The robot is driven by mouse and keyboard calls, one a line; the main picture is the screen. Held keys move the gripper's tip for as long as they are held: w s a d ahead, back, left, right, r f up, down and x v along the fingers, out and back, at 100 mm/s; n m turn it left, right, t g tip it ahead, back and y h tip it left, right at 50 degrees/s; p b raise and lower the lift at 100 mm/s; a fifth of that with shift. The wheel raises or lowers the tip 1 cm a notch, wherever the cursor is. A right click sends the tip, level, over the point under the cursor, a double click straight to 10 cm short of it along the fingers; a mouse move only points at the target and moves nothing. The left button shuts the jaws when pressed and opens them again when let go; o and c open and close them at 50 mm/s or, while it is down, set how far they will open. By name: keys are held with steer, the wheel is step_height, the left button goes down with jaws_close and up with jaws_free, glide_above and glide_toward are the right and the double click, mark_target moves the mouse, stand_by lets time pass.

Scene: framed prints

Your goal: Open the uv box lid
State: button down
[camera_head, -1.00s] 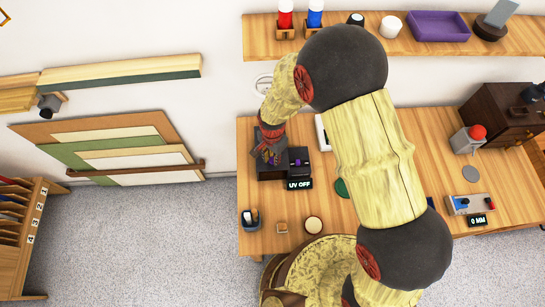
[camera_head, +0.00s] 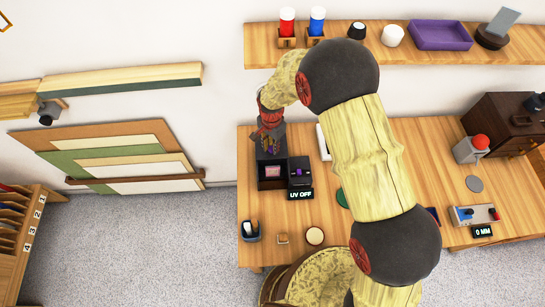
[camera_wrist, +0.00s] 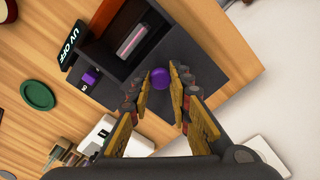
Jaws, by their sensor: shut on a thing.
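The dark UV box (camera_head: 272,184) sits at the left of the workbench. Its front is uncovered, and a pink-and-grey piece (camera_wrist: 132,41) shows inside. The dark grey lid (camera_wrist: 218,72) is at the rear of the box, raised in the head view. The lid has a round purple knob (camera_wrist: 160,78). My gripper (camera_head: 270,142) is at the lid, its two fingers shut around the knob, as the wrist view (camera_wrist: 161,86) shows. My gripper hides part of the lid in the head view.
A control unit with a purple switch (camera_head: 300,172) and a "UV OFF" sign (camera_head: 300,194) stands right beside the box. A green disc (camera_head: 342,199) lies farther right. A shelf (camera_head: 262,46) with several items runs above the bench. Bare bench lies left of the box.

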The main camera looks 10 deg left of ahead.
steer(key=c, duration=1.6)
jaws_free()
step_height(320, 180, up, 12)
